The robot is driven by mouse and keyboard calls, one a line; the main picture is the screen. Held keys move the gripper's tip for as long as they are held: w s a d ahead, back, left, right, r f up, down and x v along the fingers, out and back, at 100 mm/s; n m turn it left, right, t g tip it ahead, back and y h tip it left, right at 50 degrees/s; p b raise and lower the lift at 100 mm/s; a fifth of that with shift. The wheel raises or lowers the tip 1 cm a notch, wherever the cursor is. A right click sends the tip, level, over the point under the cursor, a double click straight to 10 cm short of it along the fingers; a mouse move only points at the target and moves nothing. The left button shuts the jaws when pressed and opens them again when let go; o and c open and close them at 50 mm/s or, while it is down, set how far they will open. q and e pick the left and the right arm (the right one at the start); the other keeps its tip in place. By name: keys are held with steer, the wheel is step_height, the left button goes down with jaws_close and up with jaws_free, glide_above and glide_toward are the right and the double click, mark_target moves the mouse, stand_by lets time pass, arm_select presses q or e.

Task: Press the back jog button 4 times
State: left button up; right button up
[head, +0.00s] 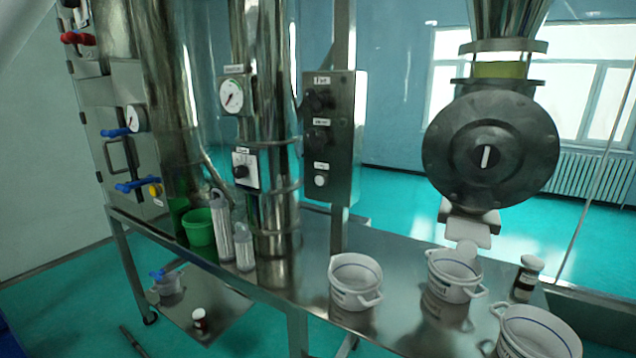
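A grey control box (333,135) is fixed to a post at the middle of the picture. Its face carries two dark knobs, an upper knob (319,100) and a lower knob (318,136), each under a small white label. Below them is a round white button (320,181) under a third label. The labels are too small to read surely, so I cannot tell whether this is the back jog button. No finger touches the box. Neither of my grippers is in view.
A steel table (385,252) stands below the box. On it are a green cup (199,228), clear cylinders (243,246), white pots (355,282) and a dark jar (527,277). A round dark valve (490,150) hangs at right. Steel columns stand left of the box.

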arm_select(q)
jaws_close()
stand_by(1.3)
